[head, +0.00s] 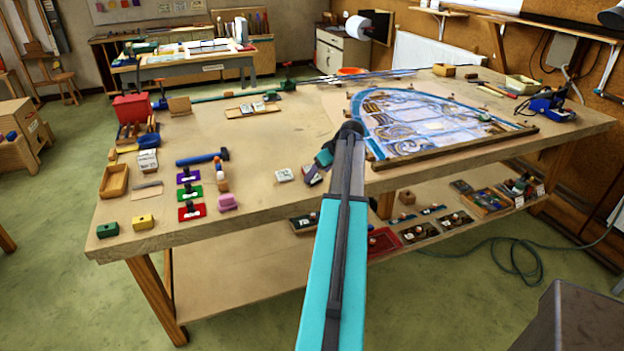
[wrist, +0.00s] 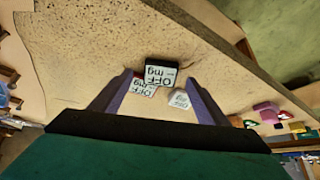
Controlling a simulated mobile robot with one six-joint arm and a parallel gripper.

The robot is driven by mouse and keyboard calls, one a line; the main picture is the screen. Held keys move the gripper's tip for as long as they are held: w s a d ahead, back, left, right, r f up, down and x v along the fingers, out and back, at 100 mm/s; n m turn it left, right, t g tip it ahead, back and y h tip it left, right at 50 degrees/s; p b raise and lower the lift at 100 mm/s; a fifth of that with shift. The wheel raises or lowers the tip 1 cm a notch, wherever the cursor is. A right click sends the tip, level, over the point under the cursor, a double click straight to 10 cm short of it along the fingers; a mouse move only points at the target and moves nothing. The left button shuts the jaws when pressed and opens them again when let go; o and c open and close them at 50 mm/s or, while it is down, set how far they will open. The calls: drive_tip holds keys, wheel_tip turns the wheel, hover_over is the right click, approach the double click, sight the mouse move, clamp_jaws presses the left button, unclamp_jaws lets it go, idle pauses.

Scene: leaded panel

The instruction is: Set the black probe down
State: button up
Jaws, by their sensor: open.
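No thing in view is plainly a black probe. A black block with a white lettered face (wrist: 160,76) shows between the fingertips in the wrist view; I cannot tell if it is the probe. My gripper (wrist: 163,88) is open, its two purple fingers apart on either side of it. A second lettered block (wrist: 141,91) and a small pale lettered block (wrist: 180,99) lie close by. In the head view my gripper (head: 323,158) is low over the front edge of the workbench (head: 250,205), partly hidden by my arm. The pale block (head: 284,174) lies left of it.
The leaded panel (head: 425,120) lies right of my gripper behind a wooden strip (head: 455,150). The bench between the hammer and the pale block is mostly clear.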

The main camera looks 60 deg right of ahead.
drive_tip(key=shift+p+x, duration=0.35)
drive_tip(key=shift+x, duration=1.05)
drive_tip(key=c, duration=1.2)
drive_tip(key=shift+c, duration=0.2)
drive_tip(key=shift+r, duration=0.2)
drive_tip(key=shift+r+b, duration=0.9)
drive_tip(key=shift+r, duration=0.55)
drive_tip(key=s+a+r+b, duration=0.1)
drive_tip(key=s+a+b, duration=0.3)
drive_tip(key=s+a, duration=0.5)
drive_tip(key=shift+a+r, duration=0.35)
drive_tip(key=shift+a, duration=1.75)
drive_tip(key=shift+s, duration=0.15)
